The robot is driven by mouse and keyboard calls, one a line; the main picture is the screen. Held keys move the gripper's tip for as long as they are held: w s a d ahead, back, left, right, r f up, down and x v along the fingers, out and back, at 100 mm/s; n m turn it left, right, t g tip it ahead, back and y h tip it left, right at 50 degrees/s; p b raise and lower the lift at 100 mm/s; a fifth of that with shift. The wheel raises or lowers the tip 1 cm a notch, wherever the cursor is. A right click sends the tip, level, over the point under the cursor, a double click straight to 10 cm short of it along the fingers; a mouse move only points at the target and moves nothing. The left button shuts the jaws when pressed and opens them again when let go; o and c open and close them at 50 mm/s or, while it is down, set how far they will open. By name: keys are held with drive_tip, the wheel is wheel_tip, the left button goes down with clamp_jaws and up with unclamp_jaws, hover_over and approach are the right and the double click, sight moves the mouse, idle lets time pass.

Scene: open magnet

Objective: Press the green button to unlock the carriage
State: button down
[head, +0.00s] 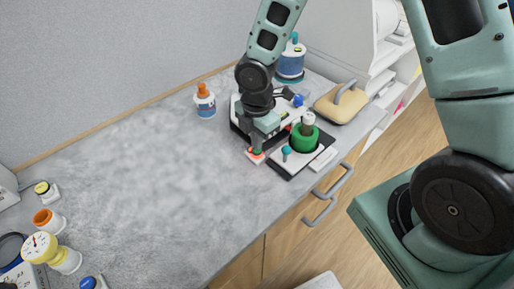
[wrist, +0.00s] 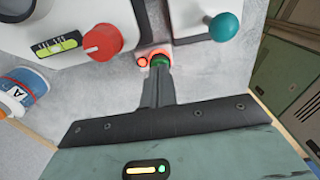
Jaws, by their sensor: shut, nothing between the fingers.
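The green button (wrist: 160,60) sits in a small orange-red housing (wrist: 144,56) on the counter, in front of the white device. In the head view the housing (head: 254,158) shows just below my fingertips. My gripper (wrist: 160,70) is shut and empty, its fingertips at the green button and partly covering it; I cannot tell whether they touch or press it. In the head view my gripper (head: 257,146) points down there. The likely carriage, a white plate on a dark base (head: 293,166), bears a green ring-shaped part (head: 305,138) and a teal knob (head: 287,151), also in the wrist view (wrist: 225,26).
A red knob (wrist: 103,40) is on the white device beside the housing. An orange-capped bottle (head: 205,102) stands left, a blue container (head: 290,66) behind, and a tan handled block (head: 341,102) right. Several small items line the counter's left end. The counter's middle (head: 150,170) is clear.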

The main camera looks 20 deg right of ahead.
drive_tip(key=shift+f+b, duration=0.35)
drive_tip(key=shift+f, duration=0.15)
wheel_tip(320, 180, up, 7)
drive_tip(key=p, duration=0.7)
drive_tip(key=shift+r, duration=0.1)
idle(0.5)
drive_tip(key=s+a+r+m+b, duration=0.3)
drive_tip(key=s+m, duration=0.4)
drive_tip(key=s, duration=0.3)
drive_tip(key=s+a+r+m+b, duration=0.3)
drive_tip(key=s+r+m, duration=0.3)
drive_tip(key=s, duration=0.4)
drive_tip(key=shift+a+r+m+y+b, duration=0.25)
drive_tip(key=shift+m+b, duration=0.25)
drive_tip(key=shift+b, duration=0.4)
